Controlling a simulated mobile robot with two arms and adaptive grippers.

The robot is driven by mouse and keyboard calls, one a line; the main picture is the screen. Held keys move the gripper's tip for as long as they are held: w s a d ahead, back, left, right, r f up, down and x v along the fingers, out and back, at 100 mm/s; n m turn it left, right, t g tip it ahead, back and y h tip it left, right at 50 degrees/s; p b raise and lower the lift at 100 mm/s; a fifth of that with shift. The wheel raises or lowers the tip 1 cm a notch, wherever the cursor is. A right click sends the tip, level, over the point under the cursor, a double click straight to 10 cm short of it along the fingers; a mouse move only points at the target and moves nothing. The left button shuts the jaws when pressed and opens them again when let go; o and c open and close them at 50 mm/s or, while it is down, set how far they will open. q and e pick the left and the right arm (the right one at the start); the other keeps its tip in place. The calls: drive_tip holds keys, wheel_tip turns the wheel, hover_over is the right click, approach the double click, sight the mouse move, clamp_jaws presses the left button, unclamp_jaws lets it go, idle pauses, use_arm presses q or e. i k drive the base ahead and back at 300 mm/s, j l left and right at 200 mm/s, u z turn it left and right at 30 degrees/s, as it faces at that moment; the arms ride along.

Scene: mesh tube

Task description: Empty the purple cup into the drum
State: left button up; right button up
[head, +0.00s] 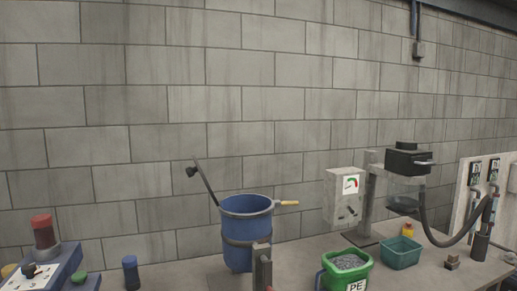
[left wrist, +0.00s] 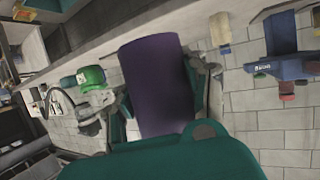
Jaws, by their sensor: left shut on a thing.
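The purple cup (left wrist: 158,85) fills the middle of the left wrist view. My left gripper (left wrist: 155,98) is shut on it, with a finger on either side. The cup's contents cannot be seen. A blue drum (head: 243,257) with a grey rim stands in the middle of the head view, open at the top, with a dark band around it. A dark lever rises at its left and a tan handle sticks out at its right. Neither the cup nor my left gripper shows in the head view. My right gripper is in neither view.
Right of the drum, a green bin (head: 358,275) marked PE holds grey granules, with a teal tray (head: 401,254) behind it. A gauge box (head: 344,196) and a black machine (head: 408,160) stand at the right. A red-topped jar (head: 43,233) and a dark blue bottle (head: 131,272) are at the left.

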sight(247, 219)
drive_tip(key=i+l, duration=0.15)
drive_tip(key=l, duration=0.2)
drive_tip(key=i+l+u, duration=0.15)
drive_tip(key=l, duration=0.2)
drive_tip(key=i+l, duration=0.1)
drive_tip(key=l, duration=0.25)
drive_tip(key=i+l+u, duration=0.15)
drive_tip(key=l, duration=0.2)
drive_tip(key=i+l, duration=0.1)
drive_tip(key=l, duration=0.3)
drive_tip(key=u, duration=0.05)
